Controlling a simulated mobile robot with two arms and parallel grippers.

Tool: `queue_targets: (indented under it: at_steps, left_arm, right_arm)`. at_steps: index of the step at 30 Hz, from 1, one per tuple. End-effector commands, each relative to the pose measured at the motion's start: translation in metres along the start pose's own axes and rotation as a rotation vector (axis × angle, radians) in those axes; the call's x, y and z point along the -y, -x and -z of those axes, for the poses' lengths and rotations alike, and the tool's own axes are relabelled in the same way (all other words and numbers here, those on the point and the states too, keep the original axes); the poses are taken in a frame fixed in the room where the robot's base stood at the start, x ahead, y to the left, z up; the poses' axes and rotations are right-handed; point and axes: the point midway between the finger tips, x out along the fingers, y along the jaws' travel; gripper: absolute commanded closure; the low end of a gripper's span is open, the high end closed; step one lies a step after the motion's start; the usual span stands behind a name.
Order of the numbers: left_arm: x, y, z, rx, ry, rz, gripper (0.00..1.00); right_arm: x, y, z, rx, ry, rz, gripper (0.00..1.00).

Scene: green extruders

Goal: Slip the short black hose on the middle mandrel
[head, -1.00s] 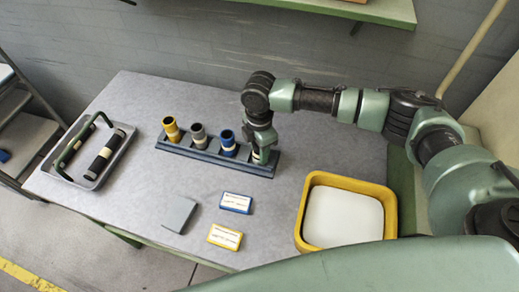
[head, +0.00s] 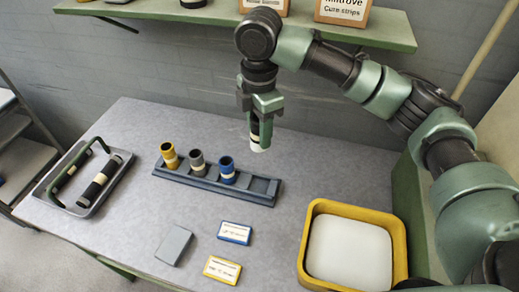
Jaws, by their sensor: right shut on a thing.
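My right gripper (head: 262,112) is shut on a short black hose (head: 255,126). The hose hangs upright below the fingers, with a pale lower end, in the air above and behind the right end of the rack. The dark blue-grey rack (head: 262,191) stands on the table with a yellow, a grey and a blue short hose in it. The rack's right end holds no hose. The middle mandrel is not in view. My left gripper is not in view.
A grey tray (head: 84,212) with a green handle and black banded hoses stands at the table's left. A yellow bin (head: 302,240) with a white inside is at right. A grey pad (head: 174,245) and blue and yellow cards lie in front. A green shelf (head: 385,30) with boxes overhangs the back.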

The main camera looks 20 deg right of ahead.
Motion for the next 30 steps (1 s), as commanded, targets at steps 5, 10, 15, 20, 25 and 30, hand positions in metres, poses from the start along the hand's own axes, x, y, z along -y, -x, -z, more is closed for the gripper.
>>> queue_targets:
  at_steps: [5, 10, 15, 20, 25, 30]
  left_arm:
    - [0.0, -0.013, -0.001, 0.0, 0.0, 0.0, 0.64]
    - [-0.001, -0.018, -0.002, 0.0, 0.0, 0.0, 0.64]
    - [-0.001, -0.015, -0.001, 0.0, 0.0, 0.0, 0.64]
    - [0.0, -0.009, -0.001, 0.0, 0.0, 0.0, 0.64]
    - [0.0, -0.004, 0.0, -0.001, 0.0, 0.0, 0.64]
    - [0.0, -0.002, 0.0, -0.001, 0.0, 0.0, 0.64]
  right_arm:
    - [0.0, 0.011, 0.001, -0.001, -0.003, -0.001, 1.0]
    - [0.0, 0.008, 0.0, 0.0, -0.008, 0.004, 1.0]
    - [0.001, -0.029, 0.0, 0.001, -0.009, 0.007, 1.0]
    - [0.002, -0.071, -0.001, 0.002, -0.008, 0.005, 1.0]
    - [0.001, -0.113, -0.001, 0.002, -0.008, 0.004, 1.0]
    - [0.0, -0.136, 0.0, 0.002, -0.009, 0.001, 1.0]
